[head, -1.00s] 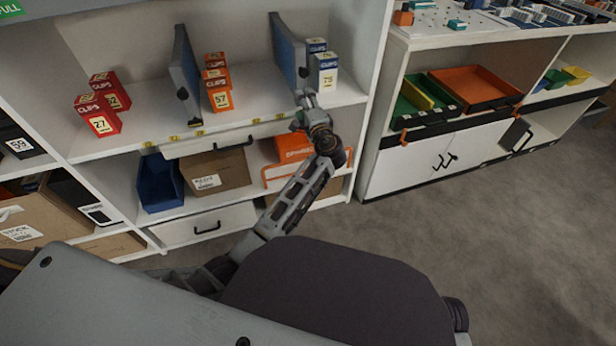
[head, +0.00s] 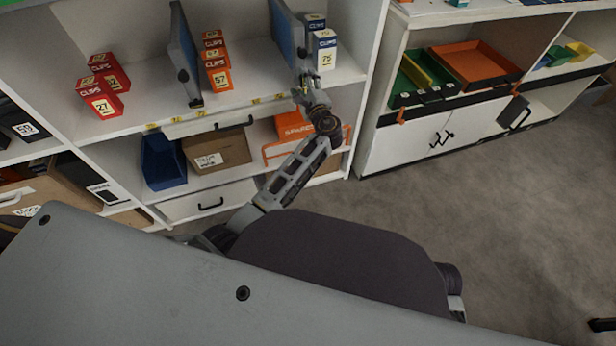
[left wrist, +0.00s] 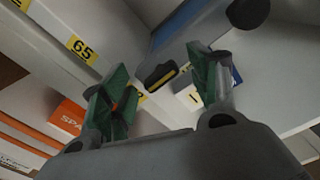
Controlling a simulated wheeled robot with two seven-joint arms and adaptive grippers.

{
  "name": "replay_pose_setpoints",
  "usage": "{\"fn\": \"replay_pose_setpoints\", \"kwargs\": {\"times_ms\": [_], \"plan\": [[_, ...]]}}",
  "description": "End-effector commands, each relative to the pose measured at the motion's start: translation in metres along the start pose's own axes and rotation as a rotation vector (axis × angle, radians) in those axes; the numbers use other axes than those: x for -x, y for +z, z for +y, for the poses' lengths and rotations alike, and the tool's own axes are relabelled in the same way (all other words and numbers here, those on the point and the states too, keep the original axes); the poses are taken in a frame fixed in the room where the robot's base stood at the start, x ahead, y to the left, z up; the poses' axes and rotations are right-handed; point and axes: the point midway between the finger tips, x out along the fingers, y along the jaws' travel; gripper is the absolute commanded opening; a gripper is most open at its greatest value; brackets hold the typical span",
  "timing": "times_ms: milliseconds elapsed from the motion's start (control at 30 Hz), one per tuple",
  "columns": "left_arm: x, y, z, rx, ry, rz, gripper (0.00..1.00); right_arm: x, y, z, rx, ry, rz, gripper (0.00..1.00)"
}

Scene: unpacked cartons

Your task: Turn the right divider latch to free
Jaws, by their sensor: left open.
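The right divider (head: 287,32) is a blue-grey upright panel on the upper shelf; it also shows in the left wrist view (left wrist: 195,32). At its front lower end, a dark latch with a yellow stripe (left wrist: 161,77) shows in the left wrist view. My left gripper (head: 302,90) is at the shelf front by this divider. In the left wrist view its green-padded fingers (left wrist: 158,79) are spread, with the latch between and beyond them. Contact cannot be told. In the head view the gripper hides the latch. My right gripper is not in view.
The left divider (head: 182,50) stands between red cartons (head: 103,100) and orange cartons (head: 217,72). Blue-white cartons (head: 324,48) stand close right of the right divider. A yellow-labelled shelf edge (left wrist: 78,48) runs near the gripper. Below are a blue bin (head: 162,163) and a brown carton (head: 217,149).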

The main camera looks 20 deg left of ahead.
Motion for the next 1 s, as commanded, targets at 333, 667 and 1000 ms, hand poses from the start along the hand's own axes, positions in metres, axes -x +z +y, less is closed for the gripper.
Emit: {"fn": "replay_pose_setpoints", "kwargs": {"times_ms": [333, 667, 1000], "plan": [[0.000, 0.001, -0.002, -0.202, 0.001, 0.000, 0.61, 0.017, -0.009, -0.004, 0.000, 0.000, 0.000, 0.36], [0.000, 0.000, -0.003, -0.408, 0.001, 0.001, 0.61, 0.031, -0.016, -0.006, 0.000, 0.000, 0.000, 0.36], [0.000, 0.000, -0.004, -0.616, 0.000, 0.001, 0.61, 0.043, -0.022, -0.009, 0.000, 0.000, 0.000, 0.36]]}}
